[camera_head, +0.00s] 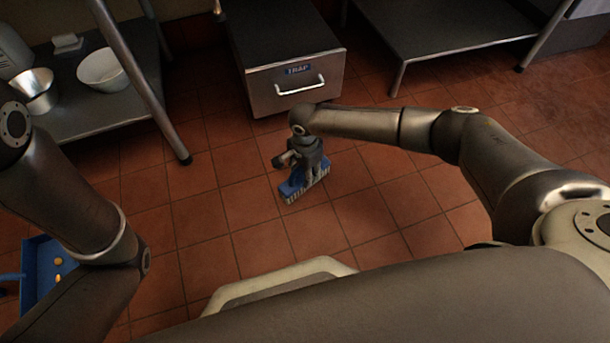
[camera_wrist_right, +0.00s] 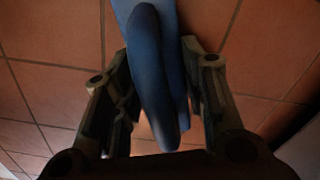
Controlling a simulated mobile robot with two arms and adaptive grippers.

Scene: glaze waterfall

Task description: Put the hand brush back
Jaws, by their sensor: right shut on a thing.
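The hand brush (camera_head: 308,186) has a blue body and pale bristles. In the head view it hangs below my right gripper (camera_head: 303,172), bristles downward, over the tiled floor. I cannot tell whether the bristles touch the tiles. In the right wrist view the blue handle of the brush (camera_wrist_right: 152,75) runs between the two fingers of my right gripper (camera_wrist_right: 160,95), which is shut on it. The gripper hides part of the brush in the head view. My left arm comes in at the left, but its gripper is not in view.
A metal box labelled TRAP (camera_head: 296,85) stands behind the brush. A blue dustpan-like tray (camera_head: 40,262) with small yellow bits lies at the lower left, partly behind my left arm. A low shelf (camera_head: 110,112) holds a metal pot (camera_head: 36,90) and a white bowl (camera_head: 103,70). The middle floor is clear.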

